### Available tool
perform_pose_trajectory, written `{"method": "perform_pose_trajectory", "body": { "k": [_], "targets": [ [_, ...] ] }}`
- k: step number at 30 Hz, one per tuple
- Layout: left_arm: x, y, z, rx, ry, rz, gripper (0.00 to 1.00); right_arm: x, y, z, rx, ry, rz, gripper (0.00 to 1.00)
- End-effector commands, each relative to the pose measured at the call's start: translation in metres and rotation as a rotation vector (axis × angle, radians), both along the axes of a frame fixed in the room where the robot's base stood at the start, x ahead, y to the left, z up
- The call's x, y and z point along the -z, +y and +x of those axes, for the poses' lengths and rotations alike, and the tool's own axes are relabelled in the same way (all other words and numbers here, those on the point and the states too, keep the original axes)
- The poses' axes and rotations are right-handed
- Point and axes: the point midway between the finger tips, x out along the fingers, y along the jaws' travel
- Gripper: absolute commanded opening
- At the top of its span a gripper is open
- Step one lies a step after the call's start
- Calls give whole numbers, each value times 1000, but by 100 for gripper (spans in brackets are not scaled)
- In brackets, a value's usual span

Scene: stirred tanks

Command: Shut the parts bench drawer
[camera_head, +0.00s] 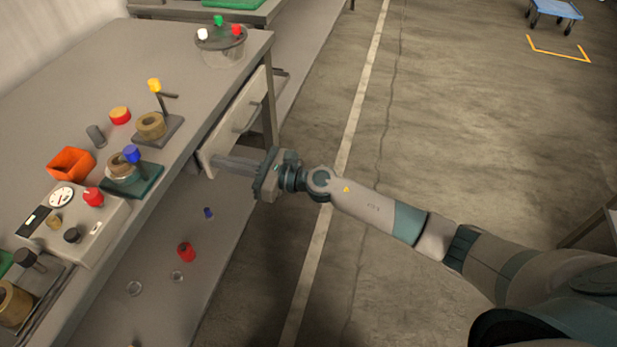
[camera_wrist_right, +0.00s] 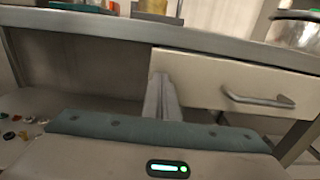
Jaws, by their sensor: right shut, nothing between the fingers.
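The parts bench drawer (camera_head: 228,127) has a pale front with a grey bar handle (camera_head: 249,118), just under the bench top's edge. The drawer front also shows in the right wrist view (camera_wrist_right: 215,82), with its handle (camera_wrist_right: 258,100) to the right. Any gap behind the front is hard to judge. My right gripper (camera_head: 216,163) is shut and empty, its fingers pointing at the drawer front's near end. In the right wrist view the fingertips (camera_wrist_right: 159,78) overlap the front's left end; I cannot tell whether they touch it. My left gripper is not in view.
The bench top (camera_head: 60,110) carries a gauge box (camera_head: 72,228), an orange bin (camera_head: 70,163), stands and a lidded glass tank (camera_head: 220,45). A lower shelf (camera_head: 150,315) holds small loose parts.

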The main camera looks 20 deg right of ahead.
Motion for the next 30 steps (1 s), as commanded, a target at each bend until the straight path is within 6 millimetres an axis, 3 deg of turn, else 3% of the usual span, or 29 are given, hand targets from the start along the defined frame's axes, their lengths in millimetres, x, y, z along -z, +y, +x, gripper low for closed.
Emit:
{"method": "perform_pose_trajectory", "body": {
  "k": [3, 9, 30],
  "targets": [
    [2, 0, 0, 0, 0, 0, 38, 0, 15, 10, 0, 1, 1, 0],
    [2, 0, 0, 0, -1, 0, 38, 0, 26, 18, 1, -1, -1, 0],
    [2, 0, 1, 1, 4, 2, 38, -2, 23, 22, 2, -5, 4, 0]
  ]
}}
